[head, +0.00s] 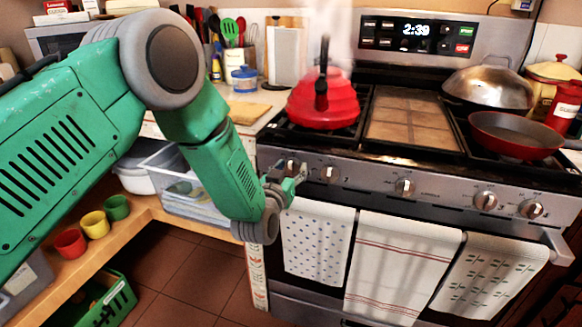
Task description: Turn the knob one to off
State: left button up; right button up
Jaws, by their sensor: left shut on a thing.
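The stove (370,170) has a row of several knobs along its front panel. My left gripper (291,178) is at the leftmost knob (292,166) and shut on it; the fingers partly hide the knob, so its angle is not clear. The second knob (329,174) is just right of the gripper, apart from it. The other knobs, such as the middle one (404,187), stand clear further right. A red kettle (322,104) sits on the left burner, with pale steam above it. My right gripper is not in view.
Towels, the nearest a dotted one (318,240), hang on the oven handle (560,246) below the knobs. A red pan (515,136) sits on the right burners. A wooden shelf with cups (95,224) and a plastic bin (190,198) is at left.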

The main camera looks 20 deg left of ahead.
pick_arm(q)
jog(key=shift+f+m, duration=0.1)
jog(key=shift+m, duration=0.2)
jog(key=o, duration=1.1)
jog(key=s, duration=1.2)
jog(key=shift+a, duration=0.15)
